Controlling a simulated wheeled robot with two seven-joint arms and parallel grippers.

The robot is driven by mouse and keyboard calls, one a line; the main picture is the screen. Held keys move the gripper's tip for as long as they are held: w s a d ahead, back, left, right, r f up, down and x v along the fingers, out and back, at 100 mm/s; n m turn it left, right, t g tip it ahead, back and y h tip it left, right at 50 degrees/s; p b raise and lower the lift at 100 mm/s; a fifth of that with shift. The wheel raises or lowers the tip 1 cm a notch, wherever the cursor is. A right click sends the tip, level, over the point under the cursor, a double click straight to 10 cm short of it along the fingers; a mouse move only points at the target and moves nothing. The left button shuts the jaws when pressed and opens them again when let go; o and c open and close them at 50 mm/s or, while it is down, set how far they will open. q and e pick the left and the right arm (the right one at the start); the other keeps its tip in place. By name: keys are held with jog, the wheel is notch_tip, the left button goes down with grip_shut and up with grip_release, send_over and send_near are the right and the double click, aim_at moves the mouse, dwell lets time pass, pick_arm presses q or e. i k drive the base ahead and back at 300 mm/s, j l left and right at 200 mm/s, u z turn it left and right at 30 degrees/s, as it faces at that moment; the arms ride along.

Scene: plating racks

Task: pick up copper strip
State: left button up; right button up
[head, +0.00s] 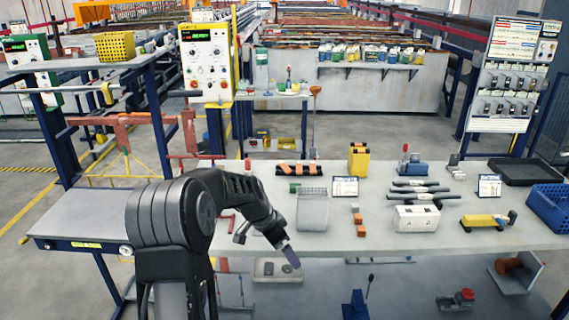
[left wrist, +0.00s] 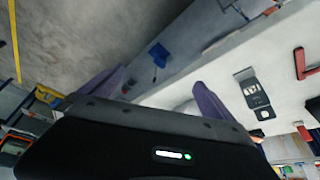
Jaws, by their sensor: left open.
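My left gripper (head: 290,256) hangs just off the front edge of the worktable, pointing down and to the right. In the left wrist view its two purple fingers stand apart, so the gripper (left wrist: 153,96) is open, with nothing between them. Small copper-coloured blocks (head: 357,213) lie on the table in a short column, right of the gripper and farther back. Orange pieces on a black holder (head: 298,169) lie near the back edge. I cannot tell which of these, if any, is the copper strip. My right gripper is not in view.
The grey worktable (head: 260,240) carries a grey bin (head: 312,212), a white slotted block (head: 416,218), a yellow tool (head: 484,222) and a blue basket (head: 546,206). A lower shelf (head: 400,290) holds small items. The table's front middle is clear.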

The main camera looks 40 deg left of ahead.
aim_at(283, 166)
jog(key=i+j, duration=0.95)
jog(key=j, duration=0.25)
jog(key=i+j, duration=0.5)
jog(key=j, duration=0.1)
